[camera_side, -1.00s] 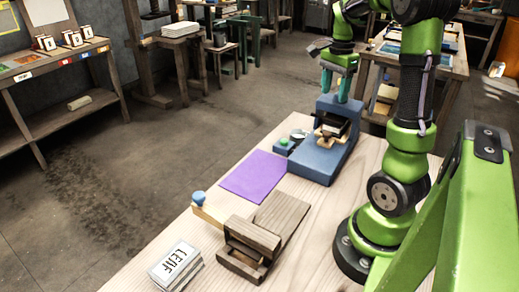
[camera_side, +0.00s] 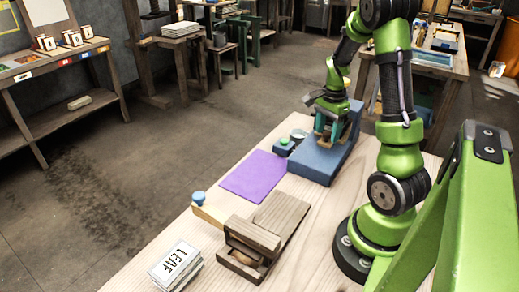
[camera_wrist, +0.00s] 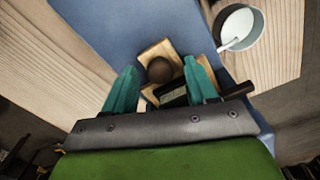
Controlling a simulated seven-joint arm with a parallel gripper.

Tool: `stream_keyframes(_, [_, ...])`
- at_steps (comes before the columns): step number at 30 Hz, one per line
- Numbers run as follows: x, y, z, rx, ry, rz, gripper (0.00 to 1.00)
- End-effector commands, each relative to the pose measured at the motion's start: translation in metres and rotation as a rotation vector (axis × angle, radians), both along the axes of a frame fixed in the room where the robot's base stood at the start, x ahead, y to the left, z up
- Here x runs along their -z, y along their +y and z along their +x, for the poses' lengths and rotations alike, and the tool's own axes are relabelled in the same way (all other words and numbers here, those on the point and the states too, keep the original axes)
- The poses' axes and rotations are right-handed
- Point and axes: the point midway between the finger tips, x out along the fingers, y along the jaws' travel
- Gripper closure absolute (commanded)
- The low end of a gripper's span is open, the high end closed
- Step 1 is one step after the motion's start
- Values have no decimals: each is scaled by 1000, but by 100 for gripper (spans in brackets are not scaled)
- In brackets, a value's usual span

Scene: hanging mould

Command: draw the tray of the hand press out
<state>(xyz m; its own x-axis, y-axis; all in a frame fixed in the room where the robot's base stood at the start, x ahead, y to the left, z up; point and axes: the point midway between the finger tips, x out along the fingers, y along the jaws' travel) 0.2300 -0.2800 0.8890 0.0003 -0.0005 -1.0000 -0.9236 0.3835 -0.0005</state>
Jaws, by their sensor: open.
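The hand press (camera_side: 318,162) is a blue block at the far end of the pale table, and its blue body also shows in the wrist view (camera_wrist: 103,22). Its light wooden tray (camera_wrist: 155,50) carries a round brown knob (camera_wrist: 160,69). My gripper (camera_side: 325,127) is low over the press. In the wrist view my gripper (camera_wrist: 161,66) has its two teal fingers apart, one on each side of the knob, with gaps visible.
A cup with white contents (camera_wrist: 238,24) stands close beside the press. A purple sheet (camera_side: 253,176) lies in front of it. Nearer are a brown wooden box (camera_side: 255,240), a blue knob (camera_side: 199,197) and a stack of LEAF cards (camera_side: 176,265).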

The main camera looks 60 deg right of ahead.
Motion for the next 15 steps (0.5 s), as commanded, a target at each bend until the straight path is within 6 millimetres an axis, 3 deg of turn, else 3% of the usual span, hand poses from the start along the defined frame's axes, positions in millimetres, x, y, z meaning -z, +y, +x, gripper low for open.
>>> stream_keyframes(2, [0, 0, 0, 0, 0, 0, 43])
stream_keyframes(13, [-1, 0, 0, 0, 0, 0, 98])
stream_keyframes(15, [-1, 0, 0, 0, 0, 0, 100])
